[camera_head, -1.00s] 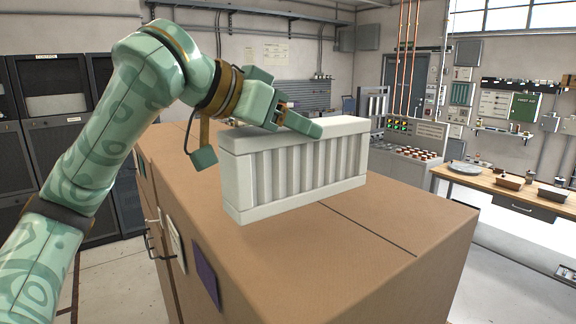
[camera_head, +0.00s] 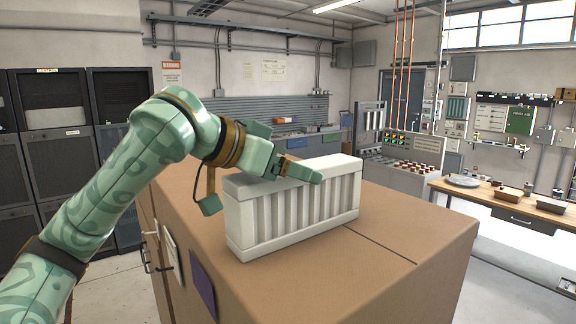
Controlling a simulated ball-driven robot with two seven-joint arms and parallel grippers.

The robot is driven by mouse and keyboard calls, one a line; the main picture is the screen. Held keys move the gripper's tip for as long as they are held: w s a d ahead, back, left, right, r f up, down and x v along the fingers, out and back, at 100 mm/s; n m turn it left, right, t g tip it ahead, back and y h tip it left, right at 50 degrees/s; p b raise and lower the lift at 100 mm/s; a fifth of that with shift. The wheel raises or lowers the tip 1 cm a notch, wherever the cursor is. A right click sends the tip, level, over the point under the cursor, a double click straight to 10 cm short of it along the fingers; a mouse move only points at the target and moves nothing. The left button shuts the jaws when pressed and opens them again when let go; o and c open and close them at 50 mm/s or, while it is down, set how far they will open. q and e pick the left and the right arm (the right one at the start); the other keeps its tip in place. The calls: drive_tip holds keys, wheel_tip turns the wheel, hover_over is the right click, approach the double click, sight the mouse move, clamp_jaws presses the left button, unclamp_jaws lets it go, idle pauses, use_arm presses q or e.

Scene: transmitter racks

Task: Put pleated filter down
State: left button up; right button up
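The pleated filter (camera_head: 295,213) is a pale, off-white block with upright pleats along its near face. It stands upright on top of the large brown box (camera_head: 400,228), and its lower edge appears to touch the box top. My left gripper (camera_head: 303,172) reaches in from the left and lies across the upper edge of the filter. One green finger shows over the top. The other finger is mostly hidden, and the gripper appears shut on the filter. My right gripper is not in view.
The box top is clear to the right of and in front of the filter. A wooden bench (camera_head: 500,205) with trays stands at the right. Dark racks (camera_head: 55,140) stand at the left, and a control console (camera_head: 410,155) stands behind the box.

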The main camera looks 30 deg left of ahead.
use_arm(q)
drive_tip(key=shift+r, duration=0.25)
drive_tip(key=v, duration=1.1)
drive_tip(key=shift+s+a, duration=0.2)
drive_tip(key=shift+s, duration=0.15)
drive_tip(key=shift+r, duration=0.15)
